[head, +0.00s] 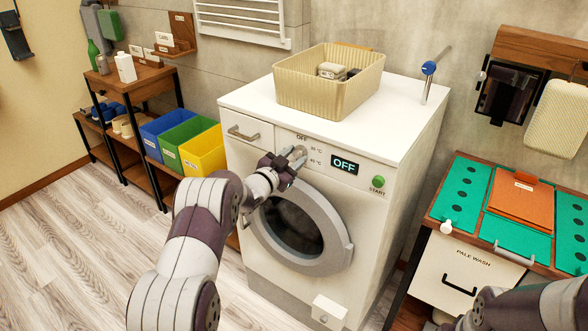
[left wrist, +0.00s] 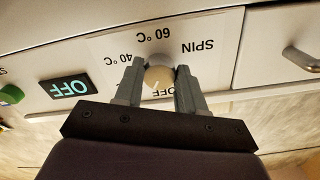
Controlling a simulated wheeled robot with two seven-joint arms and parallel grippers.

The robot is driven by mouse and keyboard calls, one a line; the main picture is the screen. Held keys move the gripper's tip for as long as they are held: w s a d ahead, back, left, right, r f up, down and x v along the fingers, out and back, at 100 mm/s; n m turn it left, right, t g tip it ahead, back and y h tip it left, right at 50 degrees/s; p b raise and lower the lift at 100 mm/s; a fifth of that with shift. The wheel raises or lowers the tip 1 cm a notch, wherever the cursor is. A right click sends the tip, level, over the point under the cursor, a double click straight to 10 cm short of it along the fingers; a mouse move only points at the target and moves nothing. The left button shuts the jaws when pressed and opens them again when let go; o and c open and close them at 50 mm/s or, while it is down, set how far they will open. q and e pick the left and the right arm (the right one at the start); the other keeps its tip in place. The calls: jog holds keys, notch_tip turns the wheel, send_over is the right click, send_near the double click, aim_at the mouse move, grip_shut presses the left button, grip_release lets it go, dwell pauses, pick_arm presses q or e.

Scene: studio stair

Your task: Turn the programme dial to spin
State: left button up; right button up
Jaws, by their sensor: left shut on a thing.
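The programme dial (left wrist: 158,76) is a round grey knob on the washing machine's (head: 225,103) front panel. In the left wrist view, which is upside down, the labels SPIN, 60 °C and 40 °C stand around it, and the OFF label is partly hidden by a finger. A pale mark on the dial points towards the OFF side. My left gripper (left wrist: 155,88) is shut on the dial, one finger on each side; it also shows in the head view (head: 298,157), hiding most of the dial. The display (head: 344,165) reads OFF. My right gripper is not visible, only part of that arm.
A green START button (head: 378,182) is right of the display. The round door (head: 331,210) lies below the panel. A beige basket (head: 309,98) stands on top. A drawer handle (left wrist: 300,60) is near the dial. A PALE WASH cabinet (head: 460,275) stands to the right.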

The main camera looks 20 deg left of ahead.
pick_arm(q)
jog(key=m+b, duration=0.2)
jog(key=b, duration=0.1)
jog(key=m+b, duration=0.6)
jog(key=b, duration=0.1)
jog(key=shift+a+f, duration=0.1)
jog(key=shift+f, duration=0.2)
jog(key=m+b, duration=0.8)
jog(key=shift+r+m, duration=0.2)
jog(key=shift+m, duration=0.1)
jog(key=m+b, duration=0.2)
jog(key=shift+m+b, duration=0.35)
jog(key=shift+m, duration=0.05)
jog(key=m+b, duration=0.3)
jog(key=m, duration=0.2)
jog(key=shift+r+b, duration=0.1)
jog(key=shift+b, duration=0.3)
jog(key=m+b, duration=0.1)
jog(key=m, duration=0.2)
jog(key=m+b, duration=0.2)
jog(key=shift+d+m, duration=0.2)
jog(key=shift+m, duration=0.2)
jog(key=m+b, duration=0.3)
jog(key=m, duration=0.3)
jog(key=m+b, duration=0.1)
jog(key=m, duration=0.1)
jog(key=m+b, duration=0.1)
jog(key=m, duration=0.2)
jog(key=shift+s+d+r, duration=0.1)
jog(key=shift+d, duration=0.05)
